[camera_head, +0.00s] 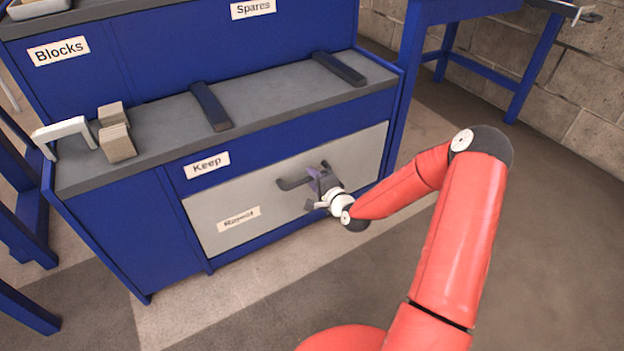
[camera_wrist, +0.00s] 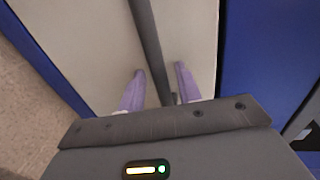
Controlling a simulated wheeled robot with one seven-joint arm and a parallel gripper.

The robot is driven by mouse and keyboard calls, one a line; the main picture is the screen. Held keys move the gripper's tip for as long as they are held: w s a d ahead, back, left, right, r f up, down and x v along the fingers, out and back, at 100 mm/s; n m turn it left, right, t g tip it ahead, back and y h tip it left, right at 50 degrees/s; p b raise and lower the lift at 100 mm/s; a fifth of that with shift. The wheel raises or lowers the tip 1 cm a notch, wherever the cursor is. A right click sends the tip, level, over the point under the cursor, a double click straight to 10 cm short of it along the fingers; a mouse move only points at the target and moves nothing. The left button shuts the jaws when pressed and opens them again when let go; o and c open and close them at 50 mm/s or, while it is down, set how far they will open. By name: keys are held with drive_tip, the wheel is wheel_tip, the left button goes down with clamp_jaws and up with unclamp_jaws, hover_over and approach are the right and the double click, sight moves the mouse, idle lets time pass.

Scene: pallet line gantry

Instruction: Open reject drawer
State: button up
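The reject drawer (camera_head: 268,216) is the wide grey front with a "Reject" label (camera_head: 239,218), low in the blue cabinet. It looks shut, about level with the blue frame. Its dark bar handle (camera_head: 291,183) is partly hidden by my gripper (camera_head: 317,178). In the wrist view, the handle (camera_wrist: 147,35) runs between the two purple fingers of my gripper (camera_wrist: 159,70), with a gap on each side. The fingers are open around the bar and do not appear to touch it. The pale drawer front (camera_wrist: 85,35) lies behind them.
A "Keep" label (camera_head: 207,164) is on the blue strip above the drawer. The grey worktop (camera_head: 262,98) holds two dark bars (camera_head: 211,107) (camera_head: 339,68), brown blocks (camera_head: 116,140) and a pale bracket (camera_head: 64,131). The floor (camera_head: 250,290) before the drawer is clear except for my arm.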

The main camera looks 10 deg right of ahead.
drive_tip(key=shift+w+a+f, duration=0.15)
drive_tip(key=shift+w+a, duration=0.05)
drive_tip(key=shift+w, duration=0.45)
clamp_jaws()
drive_tip(key=shift+s, duration=0.1)
